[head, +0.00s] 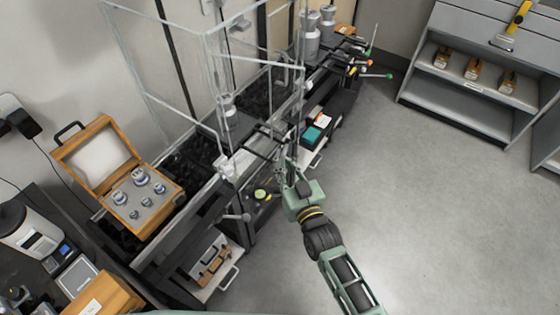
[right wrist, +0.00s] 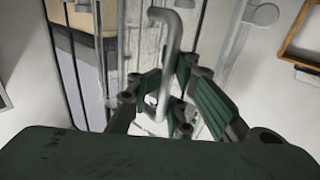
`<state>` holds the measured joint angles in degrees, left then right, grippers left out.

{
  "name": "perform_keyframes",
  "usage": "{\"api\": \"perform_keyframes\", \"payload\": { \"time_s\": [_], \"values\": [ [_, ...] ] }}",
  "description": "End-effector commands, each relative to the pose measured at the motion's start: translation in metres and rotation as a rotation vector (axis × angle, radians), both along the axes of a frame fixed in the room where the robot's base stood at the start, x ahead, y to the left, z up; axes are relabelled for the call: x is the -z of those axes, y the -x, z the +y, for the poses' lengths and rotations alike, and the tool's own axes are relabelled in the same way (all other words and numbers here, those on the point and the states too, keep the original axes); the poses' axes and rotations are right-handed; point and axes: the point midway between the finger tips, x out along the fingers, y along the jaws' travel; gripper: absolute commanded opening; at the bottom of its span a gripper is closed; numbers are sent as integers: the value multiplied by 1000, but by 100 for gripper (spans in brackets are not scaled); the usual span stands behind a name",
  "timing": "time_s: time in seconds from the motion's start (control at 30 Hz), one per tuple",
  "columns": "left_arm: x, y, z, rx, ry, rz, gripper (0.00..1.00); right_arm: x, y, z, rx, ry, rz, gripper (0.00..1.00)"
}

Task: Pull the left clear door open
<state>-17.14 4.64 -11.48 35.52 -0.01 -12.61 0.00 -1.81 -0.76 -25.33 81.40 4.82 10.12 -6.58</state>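A tall clear-walled enclosure (head: 207,75) with thin pale edges stands on the dark bench in the head view. My right gripper (head: 288,166) is at its front side, near the bench edge. In the right wrist view a pale grey bar handle (right wrist: 169,40) stands upright between the fingers of my right gripper (right wrist: 167,78). The fingers look closed against both sides of the handle, around its middle. The door panel behind the handle is see-through and hard to make out; I cannot tell whether it stands ajar. My left gripper is not in view.
An open wooden box of weights (head: 150,205) sits left of the enclosure. Metal canisters (head: 312,38) stand at the back of the bench. A teal-topped box (head: 312,136) lies beyond my gripper. Grey shelves (head: 480,85) stand at the right. The floor (head: 430,200) between is clear.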

Motion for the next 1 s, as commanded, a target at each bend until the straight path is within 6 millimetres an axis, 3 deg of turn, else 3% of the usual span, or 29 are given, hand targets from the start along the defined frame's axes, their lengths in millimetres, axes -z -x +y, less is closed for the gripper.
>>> {"api": "perform_keyframes", "payload": {
  "time_s": [0.1,0.63,0.77,1.0],
  "values": [
    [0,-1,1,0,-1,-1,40,5,1,-3,3,6,9,17],
    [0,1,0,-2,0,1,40,2,6,-2,-1,-1,6,17],
    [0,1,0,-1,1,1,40,3,22,-9,-1,0,8,17],
    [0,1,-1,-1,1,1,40,3,70,-31,0,2,9,17]
  ]
}}
